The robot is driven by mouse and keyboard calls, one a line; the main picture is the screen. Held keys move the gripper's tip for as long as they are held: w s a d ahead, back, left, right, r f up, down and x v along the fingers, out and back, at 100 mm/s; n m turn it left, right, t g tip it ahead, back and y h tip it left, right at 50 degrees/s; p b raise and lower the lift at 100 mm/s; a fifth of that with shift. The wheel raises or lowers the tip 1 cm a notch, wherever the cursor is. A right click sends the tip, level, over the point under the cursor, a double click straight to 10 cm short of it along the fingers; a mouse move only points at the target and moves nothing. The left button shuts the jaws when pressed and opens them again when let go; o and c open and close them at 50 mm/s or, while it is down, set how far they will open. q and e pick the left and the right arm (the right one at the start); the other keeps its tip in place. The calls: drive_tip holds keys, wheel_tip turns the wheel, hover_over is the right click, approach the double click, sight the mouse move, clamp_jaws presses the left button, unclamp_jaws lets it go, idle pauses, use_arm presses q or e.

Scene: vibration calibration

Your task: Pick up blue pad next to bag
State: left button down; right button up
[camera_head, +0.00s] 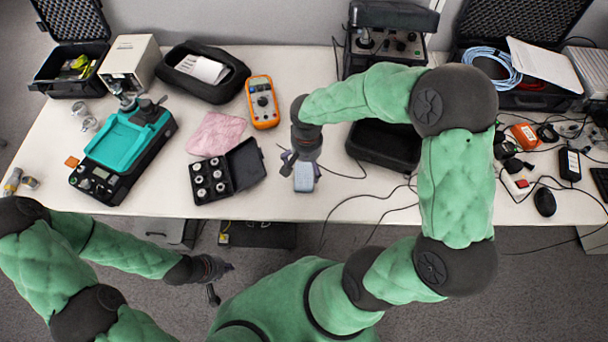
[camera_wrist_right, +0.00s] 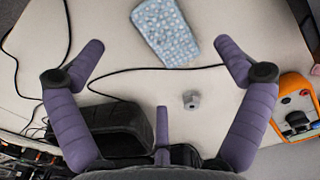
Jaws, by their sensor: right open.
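The blue pad (camera_head: 304,178) is a small light-blue block lying on the white table near its front edge. In the right wrist view the pad (camera_wrist_right: 166,33) is speckled and lies tilted beyond the fingertips. My right gripper (camera_head: 290,164) is over the table at the pad's upper left, partly covering it from above. In the right wrist view my right gripper (camera_wrist_right: 160,48) is open and empty, its fingers wide apart. The black bag (camera_head: 383,147) is right of the pad, partly behind my right arm. My left gripper (camera_head: 216,281) hangs empty before the table, fingers apart.
A black case of small weights (camera_head: 222,175), a pink cloth (camera_head: 216,133) and an orange multimeter (camera_head: 262,102) are left of the pad. A dark cable runs across the table near the pad. A small grey piece (camera_wrist_right: 191,99) lies between the fingers in the wrist view.

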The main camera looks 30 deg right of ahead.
sight(308, 177)
wheel_tip(308, 177, down, 3)
drive_tip(key=shift+w+f+b, duration=0.1)
drive_tip(key=shift+b, duration=0.25)
drive_tip(key=f+b, duration=0.1)
drive_tip(key=f, duration=0.2)
drive_tip(key=f+b, duration=0.1)
drive_tip(key=f, duration=0.1)
drive_tip(key=shift+d+b, duration=0.3)
drive_tip(key=shift+d, duration=0.05)
drive_tip(key=shift+r, duration=0.1)
drive_tip(key=c, duration=0.7)
